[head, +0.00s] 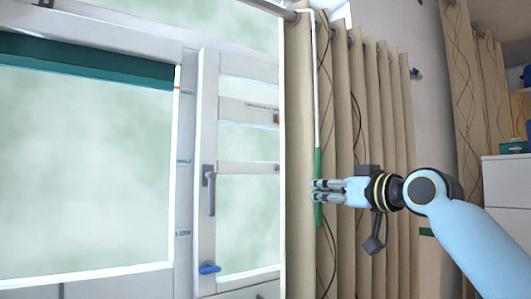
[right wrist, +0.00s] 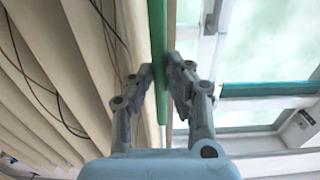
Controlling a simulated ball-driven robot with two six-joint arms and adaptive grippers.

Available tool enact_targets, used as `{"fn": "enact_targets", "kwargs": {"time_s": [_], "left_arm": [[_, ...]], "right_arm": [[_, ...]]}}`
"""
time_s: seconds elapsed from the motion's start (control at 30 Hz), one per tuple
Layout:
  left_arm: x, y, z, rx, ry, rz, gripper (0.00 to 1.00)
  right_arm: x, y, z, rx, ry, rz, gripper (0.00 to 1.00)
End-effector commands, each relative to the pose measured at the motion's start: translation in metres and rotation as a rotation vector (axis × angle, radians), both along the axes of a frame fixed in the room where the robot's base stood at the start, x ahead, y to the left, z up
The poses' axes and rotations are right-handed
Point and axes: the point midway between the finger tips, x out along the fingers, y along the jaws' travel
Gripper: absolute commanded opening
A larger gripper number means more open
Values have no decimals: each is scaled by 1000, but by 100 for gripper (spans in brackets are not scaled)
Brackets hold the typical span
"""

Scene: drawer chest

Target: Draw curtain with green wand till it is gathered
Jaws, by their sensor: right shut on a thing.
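The beige curtain (head: 298,130) hangs in folds from a rod along the right side of the window, with dark curved line patterns on it. A white wand with a green grip (head: 318,160) hangs down in front of its left part. My right gripper (head: 314,190) is shut on the green grip, near its lower part. In the right wrist view the green grip (right wrist: 160,85) runs between the two fingers (right wrist: 160,85), with the curtain folds (right wrist: 80,50) to the left. My left gripper is not in view.
The window (head: 240,150) has a grey handle (head: 210,190) and a blue knob (head: 208,268). A dark green blind (head: 85,62) is at the left. Another curtain (head: 465,90) and a white cabinet (head: 506,185) stand at the right.

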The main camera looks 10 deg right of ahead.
Motion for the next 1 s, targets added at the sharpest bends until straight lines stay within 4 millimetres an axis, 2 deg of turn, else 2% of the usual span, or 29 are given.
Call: {"fn": "enact_targets", "kwargs": {"time_s": [0.47,1.0], "left_arm": [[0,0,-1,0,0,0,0],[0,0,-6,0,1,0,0]], "right_arm": [[1,-4,-1,-4,1,-2,0],[9,-24,-1,-5,1,-2,0]]}}
